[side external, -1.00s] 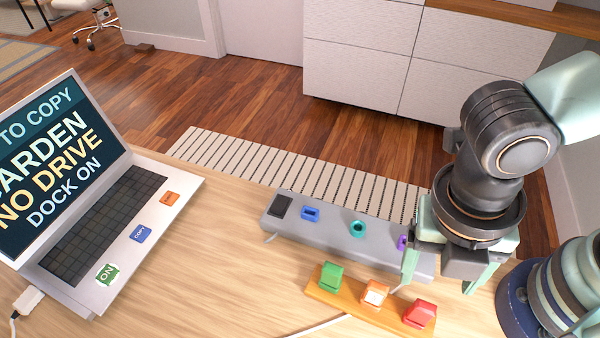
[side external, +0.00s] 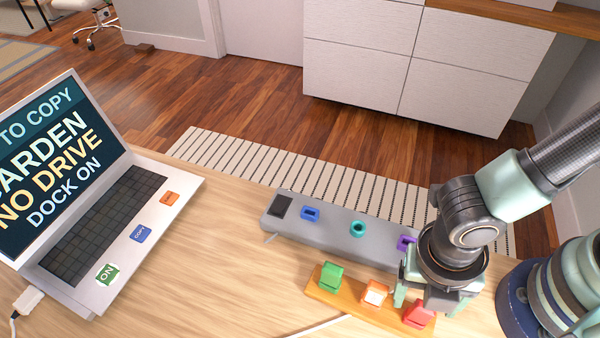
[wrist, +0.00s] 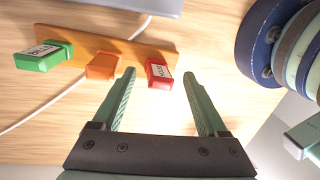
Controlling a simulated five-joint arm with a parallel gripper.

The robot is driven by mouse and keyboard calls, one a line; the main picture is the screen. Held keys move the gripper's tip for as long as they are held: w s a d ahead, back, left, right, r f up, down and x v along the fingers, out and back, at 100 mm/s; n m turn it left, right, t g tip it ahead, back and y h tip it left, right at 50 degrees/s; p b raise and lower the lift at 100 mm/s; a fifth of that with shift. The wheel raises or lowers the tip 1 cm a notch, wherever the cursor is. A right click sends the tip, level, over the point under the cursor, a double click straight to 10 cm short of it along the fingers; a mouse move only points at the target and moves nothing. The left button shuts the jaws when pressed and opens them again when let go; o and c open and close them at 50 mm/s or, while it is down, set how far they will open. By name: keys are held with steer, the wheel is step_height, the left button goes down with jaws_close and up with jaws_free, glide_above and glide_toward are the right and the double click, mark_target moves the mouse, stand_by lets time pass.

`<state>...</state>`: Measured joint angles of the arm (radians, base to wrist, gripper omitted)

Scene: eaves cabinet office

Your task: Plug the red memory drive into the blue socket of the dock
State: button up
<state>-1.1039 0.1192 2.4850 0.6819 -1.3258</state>
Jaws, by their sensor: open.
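The red memory drive (side external: 419,314) stands at the right end of a wooden strip. In the wrist view the red drive (wrist: 158,74), with a white label, is just ahead of the fingertips and nearer the left finger. My gripper (side external: 424,302) is close above it; in the wrist view my gripper (wrist: 160,72) is open with nothing between the fingers. The grey dock (side external: 335,232) lies behind the strip. Its blue socket (side external: 311,213) is at the left, next to a dark panel. My gripper partly hides the dock's right end.
A green drive (side external: 331,276) and an orange drive (side external: 375,292) share the wooden strip (side external: 345,303). The dock also has a teal socket (side external: 358,229) and a purple socket (side external: 405,243). A laptop (side external: 110,205) stands at left. Bare table lies between laptop and strip.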

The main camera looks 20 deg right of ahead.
steer(key=shift+c, duration=0.3)
jaws_close()
step_height(320, 180, up, 19)
steer(key=w+a+f, duration=0.2)
steer(key=w+f, duration=0.1)
steer(key=w, duration=0.4)
steer(key=w+a+f+y, duration=0.1)
steer(key=w+a+f, duration=0.1)
steer(key=w, duration=0.6)
steer(key=w+a+f, duration=0.2)
steer(key=w+f, duration=0.2)
steer(key=w, duration=0.4)
steer(key=shift+w+a+t, duration=0.15)
steer(key=shift+t, duration=0.25)
steer(key=shift+f+m, duration=0.1)
steer(key=shift+m, duration=0.2)
